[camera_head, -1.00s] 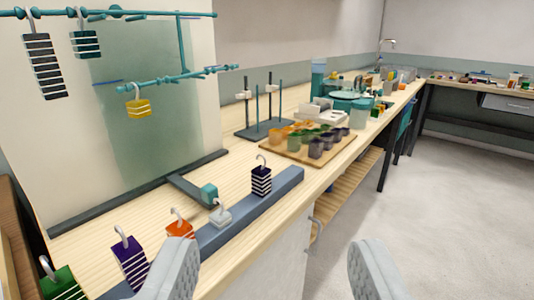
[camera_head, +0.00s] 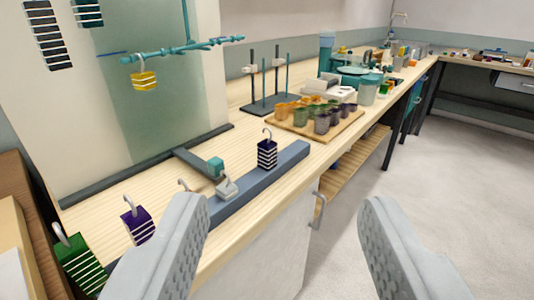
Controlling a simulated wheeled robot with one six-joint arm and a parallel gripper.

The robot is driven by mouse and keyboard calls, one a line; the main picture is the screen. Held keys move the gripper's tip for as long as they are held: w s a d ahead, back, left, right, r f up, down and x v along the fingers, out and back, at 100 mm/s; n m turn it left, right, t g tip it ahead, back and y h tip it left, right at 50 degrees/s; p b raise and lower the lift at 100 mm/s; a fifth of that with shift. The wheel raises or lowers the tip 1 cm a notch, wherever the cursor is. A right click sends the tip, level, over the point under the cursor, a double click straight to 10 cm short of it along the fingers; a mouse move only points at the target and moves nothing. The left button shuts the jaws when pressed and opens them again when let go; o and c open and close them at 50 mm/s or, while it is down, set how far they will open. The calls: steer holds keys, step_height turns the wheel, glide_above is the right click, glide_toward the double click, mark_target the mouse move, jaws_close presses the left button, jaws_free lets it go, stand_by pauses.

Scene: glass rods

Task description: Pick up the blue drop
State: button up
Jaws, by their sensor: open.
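Nothing in view is plainly drop-shaped. A dark blue-purple striped block with a hook (camera_head: 267,154) stands upright on the grey-blue bar (camera_head: 290,160) on the bench. A purple striped hooked block (camera_head: 138,224) stands further left, by my left finger. My gripper (camera_head: 284,205) is open and empty, its two grey fingers wide apart in the foreground. The dark block is beyond the fingers, apart from them, in the gap between them. The left finger hides part of the bar and nearly all of another hooked block, whose hook shows (camera_head: 184,185).
A green hooked block (camera_head: 78,262) stands at lower left, and a white one (camera_head: 227,187) left of the dark block. A yellow block (camera_head: 144,80) hangs from a teal rod rack (camera_head: 180,49). A tray of cups (camera_head: 345,134) is behind. The floor at right is clear.

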stand_by(0.3)
steer(key=m+g+y, duration=0.9)
steer(key=m+y, duration=0.2)
steer(key=m, duration=1.5)
glide_toward(273, 161)
steer(key=shift+x, duration=4.75)
steer(key=c, duration=1.1)
